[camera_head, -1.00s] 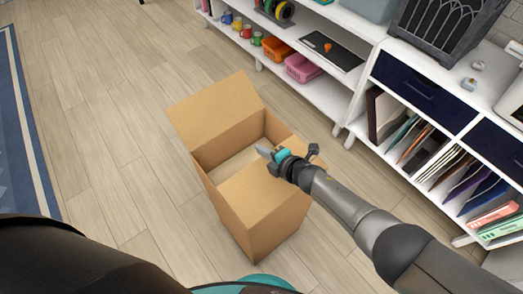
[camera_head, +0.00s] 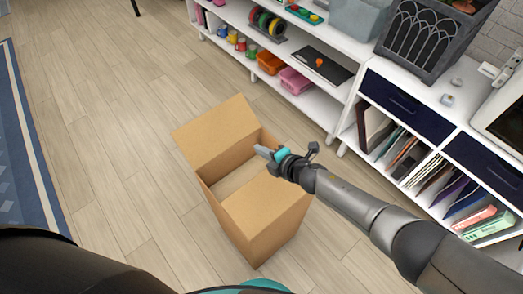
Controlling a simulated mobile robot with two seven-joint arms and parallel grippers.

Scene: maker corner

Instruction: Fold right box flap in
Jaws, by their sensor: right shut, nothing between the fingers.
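An open cardboard box (camera_head: 228,212) stands on the floor in the middle of the head view. One flap (camera_head: 215,132) stands raised on its far left side. Another flap (camera_head: 264,206) lies roughly level across the near right part of the top. The box's inside shows between them. My right gripper (camera_head: 264,153) is shut and empty, over the far right part of the box opening. My right wrist and forearm hide part of the box's right side, so I cannot tell whether the gripper touches a flap. My left gripper is out of view.
A white shelf unit (camera_head: 335,117) with bins, mugs and spools stands beyond the box. A white cabinet (camera_head: 455,122) with folders and dark drawers is at the right. A blue rug (camera_head: 30,150) lies at the left edge. The wooden floor (camera_head: 105,120) left of the box is clear.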

